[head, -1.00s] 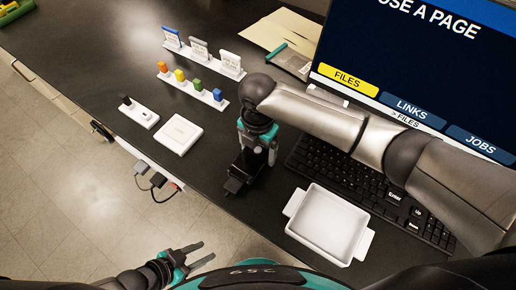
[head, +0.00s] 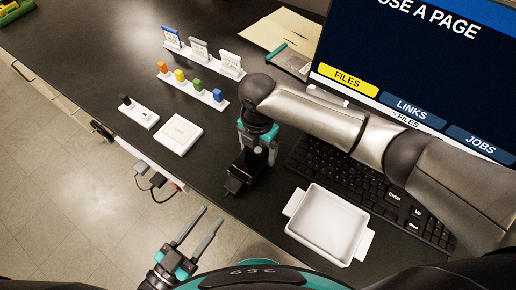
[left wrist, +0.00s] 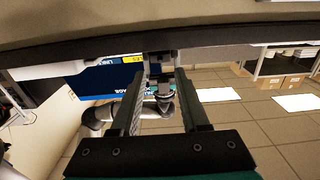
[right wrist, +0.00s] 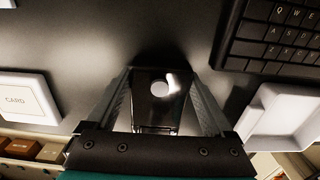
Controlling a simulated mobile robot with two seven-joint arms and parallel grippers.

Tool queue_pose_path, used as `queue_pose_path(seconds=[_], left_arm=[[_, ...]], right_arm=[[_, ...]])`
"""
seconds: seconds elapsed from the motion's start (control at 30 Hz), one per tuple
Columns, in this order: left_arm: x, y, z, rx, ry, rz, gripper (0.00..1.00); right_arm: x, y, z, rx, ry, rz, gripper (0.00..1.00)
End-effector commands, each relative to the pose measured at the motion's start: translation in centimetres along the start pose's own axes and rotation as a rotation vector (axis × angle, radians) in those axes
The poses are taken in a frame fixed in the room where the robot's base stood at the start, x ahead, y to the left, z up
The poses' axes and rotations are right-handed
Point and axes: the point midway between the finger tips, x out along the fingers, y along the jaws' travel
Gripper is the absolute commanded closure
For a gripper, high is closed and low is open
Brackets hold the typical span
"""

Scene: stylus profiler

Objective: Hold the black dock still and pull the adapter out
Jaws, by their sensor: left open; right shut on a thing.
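The black dock (head: 235,184) sits near the table's front edge, under my right gripper (head: 243,174). In the right wrist view the dock (right wrist: 158,108) is a glossy black block with a round pale spot, between the two fingers. My right gripper is shut on it. My left gripper (head: 208,222) is open and empty, off the table's front edge, to the lower left of the dock, fingers pointing toward the table. The left wrist view shows its two spread fingers with nothing between them. I cannot make out the adapter apart from the dock.
A white tray (head: 299,229) lies right of the dock, by the keyboard (head: 345,186). A white card pad (head: 166,137) and a small white holder (head: 147,119) lie to the left. Colored pieces stand in a rack (head: 206,97) behind. Cables hang at the table edge.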

Motion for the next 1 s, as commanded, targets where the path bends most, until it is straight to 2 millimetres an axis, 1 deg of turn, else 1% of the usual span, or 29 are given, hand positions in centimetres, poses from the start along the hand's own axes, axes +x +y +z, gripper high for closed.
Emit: queue_pose_path(seconds=[0.03, 0.3, 0.5, 0.7, 1.0], left_arm=[[0.8, 0.0, -0.1, 0.001, 0.004, 0.0, 0.55], [4.9, 0.0, -0.1, -0.001, 0.003, 0.0, 0.55], [7.3, 0.0, 0.0, 0.001, 0.0, 0.0, 0.55], [8.7, 0.0, -0.1, -0.001, 0.001, -0.001, 0.55], [9.0, 0.0, -0.2, -0.001, 0.004, 0.0, 0.55]], right_arm=[[0.0, 0.0, 0.0, 0.0, 0.0, 0.001, 1.0], [0.0, 0.0, 0.0, 0.0, 0.0, 0.001, 1.0], [0.0, 0.1, -0.1, -0.001, 0.003, 0.002, 1.0], [0.1, 0.1, -0.7, -0.009, 0.013, 0.002, 1.0], [0.1, 0.2, -0.8, -0.013, 0.014, 0.003, 1.0]])
